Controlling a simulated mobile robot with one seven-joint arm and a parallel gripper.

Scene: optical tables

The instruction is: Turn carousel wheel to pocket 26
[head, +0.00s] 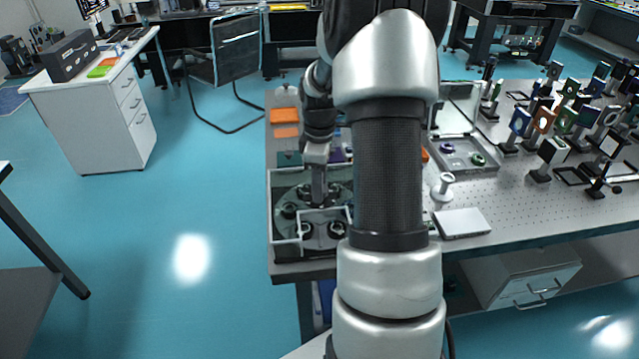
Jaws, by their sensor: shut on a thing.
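The carousel wheel (289,193) sits inside a clear-walled box (285,256) at the near left corner of the optical table. Dark round parts sit around it, and two show at the near side of the box. My gripper (319,203) points down into the box over the wheel. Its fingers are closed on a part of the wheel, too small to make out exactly. Pocket numbers cannot be read. My arm hides the right side of the box.
Orange blocks (284,116) lie behind the box. A white pedestal (443,187), a flat silver case (461,222) and a grey tray (467,154) stand right of my arm. Many mounted optics crowd the table's right side. Open floor (190,215) lies to the left.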

